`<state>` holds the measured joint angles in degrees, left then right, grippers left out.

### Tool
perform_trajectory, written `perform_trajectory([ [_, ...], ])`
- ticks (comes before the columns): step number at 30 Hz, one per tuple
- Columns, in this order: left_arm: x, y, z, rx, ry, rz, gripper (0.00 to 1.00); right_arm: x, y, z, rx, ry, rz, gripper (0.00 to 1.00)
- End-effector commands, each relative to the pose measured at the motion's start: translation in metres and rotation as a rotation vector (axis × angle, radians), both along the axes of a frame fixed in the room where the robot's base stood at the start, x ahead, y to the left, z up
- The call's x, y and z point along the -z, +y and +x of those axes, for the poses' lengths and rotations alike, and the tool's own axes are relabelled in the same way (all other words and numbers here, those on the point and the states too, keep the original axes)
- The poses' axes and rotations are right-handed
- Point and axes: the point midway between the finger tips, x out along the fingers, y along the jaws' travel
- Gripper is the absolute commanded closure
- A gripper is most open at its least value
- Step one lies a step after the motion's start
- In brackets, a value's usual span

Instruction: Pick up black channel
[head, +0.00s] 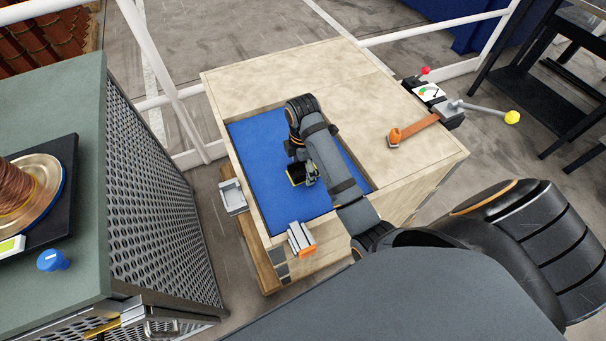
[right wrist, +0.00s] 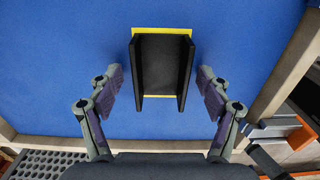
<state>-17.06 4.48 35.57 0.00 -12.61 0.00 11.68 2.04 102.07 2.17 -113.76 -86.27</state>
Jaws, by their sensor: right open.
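The black channel (right wrist: 160,66) lies on the blue mat (right wrist: 60,60) with a yellow patch (right wrist: 185,33) showing around its ends. In the head view, the channel (head: 297,169) is small and partly hidden by my right gripper (head: 307,178). In the right wrist view, my right gripper (right wrist: 159,77) is open, with one finger to each side of the channel. Gaps of blue show between the fingers and the channel's walls, so nothing is gripped. My left gripper is not in view.
The mat lies in a recess of a wooden bench (head: 420,160) with raised edges. A grey and orange clamp-like part (head: 301,238) sits at its near edge. An orange bar (head: 415,128) and a lever with a yellow knob (head: 512,117) are at right. A green-topped cabinet (head: 85,100) stands left.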

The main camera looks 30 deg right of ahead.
Motion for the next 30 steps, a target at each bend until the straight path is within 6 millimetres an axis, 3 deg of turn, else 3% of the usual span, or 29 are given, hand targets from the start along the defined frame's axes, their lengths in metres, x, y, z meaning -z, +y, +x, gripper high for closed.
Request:
perform_trajectory([
  [4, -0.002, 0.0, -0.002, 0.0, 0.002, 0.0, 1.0, -0.002, 0.0, 0.0, 0.0, 0.0, 0.0, 0.23],
  [17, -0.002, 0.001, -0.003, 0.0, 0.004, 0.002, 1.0, -0.002, 0.0, 0.0, 0.0, 0.0, 0.0, 0.8],
  [25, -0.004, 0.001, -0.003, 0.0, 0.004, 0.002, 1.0, -0.005, 0.0, 0.0, 0.0, -0.001, 0.0, 0.8],
  [30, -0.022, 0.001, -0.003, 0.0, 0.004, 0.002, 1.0, -0.027, 0.0, 0.001, 0.0, -0.002, 0.0, 0.8],
])
